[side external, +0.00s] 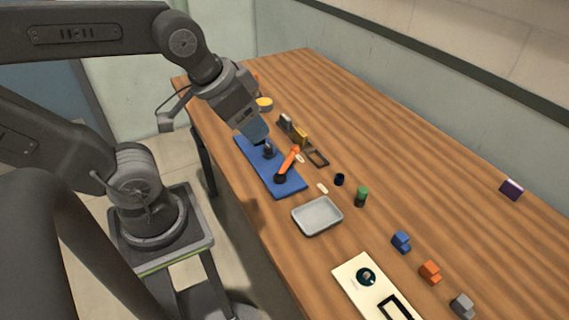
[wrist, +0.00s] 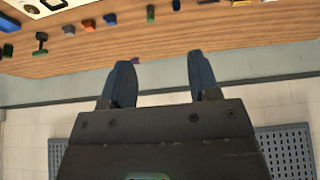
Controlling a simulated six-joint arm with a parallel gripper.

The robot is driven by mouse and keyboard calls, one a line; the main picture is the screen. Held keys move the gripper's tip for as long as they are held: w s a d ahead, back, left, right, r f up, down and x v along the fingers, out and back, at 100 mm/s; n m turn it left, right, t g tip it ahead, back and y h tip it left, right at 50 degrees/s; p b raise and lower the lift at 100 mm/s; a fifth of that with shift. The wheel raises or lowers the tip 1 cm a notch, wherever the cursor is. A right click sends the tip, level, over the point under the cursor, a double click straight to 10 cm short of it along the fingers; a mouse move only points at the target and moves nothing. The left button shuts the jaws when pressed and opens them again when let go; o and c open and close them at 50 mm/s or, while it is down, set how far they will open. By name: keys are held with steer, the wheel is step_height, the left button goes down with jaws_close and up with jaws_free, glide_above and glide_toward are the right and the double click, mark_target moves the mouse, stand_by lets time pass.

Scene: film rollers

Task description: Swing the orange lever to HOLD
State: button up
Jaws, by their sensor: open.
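The orange lever (side external: 290,161) is mounted on a dark pivot on a blue base plate (side external: 287,189). Its arm points up and to the right, toward the back of the plate. Small pale labels (side external: 322,187) lie beside the plate, but their lettering is too small to read. My gripper (side external: 262,140) is over the far part of the plate, left of the lever and apart from it. A dark knob (side external: 269,151) shows just below it. In the wrist view my gripper (wrist: 161,82) has its two blue fingers wide apart with nothing between them. I cannot make out the lever there.
A grey tray (side external: 317,216), a green cylinder (side external: 361,196) and a dark cup (side external: 339,179) stand near the plate. Yellow (side external: 300,136) and grey blocks stand behind it. Blue, orange and grey blocks and a cream board (side external: 357,271) lie nearer. The table's right side is mostly clear.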

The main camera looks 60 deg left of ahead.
steer(key=shift+c, duration=0.4)
steer(key=shift+w+a, duration=0.1)
steer(key=shift+c, duration=0.8)
steer(key=n+g+y, duration=0.2)
steer(key=n+g, duration=0.5)
glide_above(291, 155)
steer(key=w+d, duration=0.1)
steer(key=d, duration=0.1)
steer(key=w+d+f+x, duration=0.1)
steer(key=w+d+x, duration=0.1)
steer(key=x, duration=2.5)
steer(key=shift+w+d, duration=0.15)
steer(key=shift+d, duration=0.1)
jaws_close()
